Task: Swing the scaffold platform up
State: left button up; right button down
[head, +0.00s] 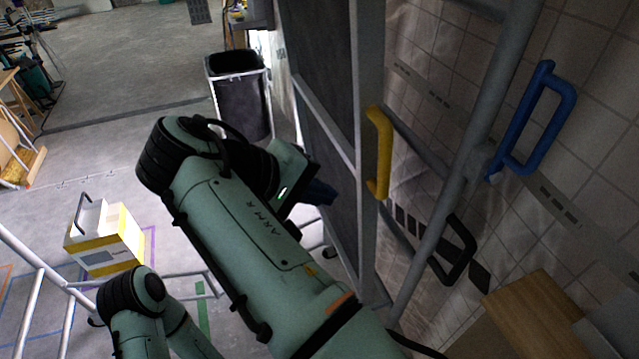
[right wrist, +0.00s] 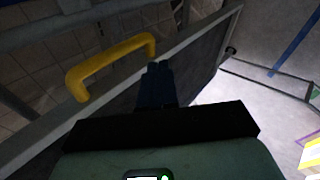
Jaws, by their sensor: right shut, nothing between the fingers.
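The scaffold platform (head: 322,75) is a dark panel in a grey frame, standing steeply on edge in the middle of the head view. A yellow handle (head: 379,153) sits on its frame edge. My right gripper (head: 322,193) is shut and empty in front of the panel's dark face, left of the yellow handle. In the right wrist view its dark fingers (right wrist: 158,80) overlap the panel (right wrist: 195,75), with the yellow handle (right wrist: 112,64) to their upper left. I cannot tell whether the fingertips touch the panel. My left gripper is out of view; only part of that arm shows at lower left.
A blue handle (head: 539,118) and a black handle (head: 458,255) are by the grey scaffold pole (head: 468,160) at right. A black bin (head: 238,95) stands behind. A white and yellow box (head: 105,240) is at left. Open floor lies at upper left.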

aim_at(378, 193)
jog(key=w+d+f, duration=0.1)
jog(key=d, duration=0.1)
jog(key=w+d+f, duration=0.1)
jog(key=w+d, duration=0.1)
jog(key=d, duration=0.1)
jog(key=w+d+f, duration=0.1)
jog(key=d+f, duration=0.1)
jog(key=shift+w+d, duration=0.3)
jog(key=shift+w, duration=0.1)
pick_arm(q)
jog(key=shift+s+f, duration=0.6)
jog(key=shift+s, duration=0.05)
pick_arm(e)
jog(key=shift+s, duration=0.1)
jog(key=shift+s, duration=0.1)
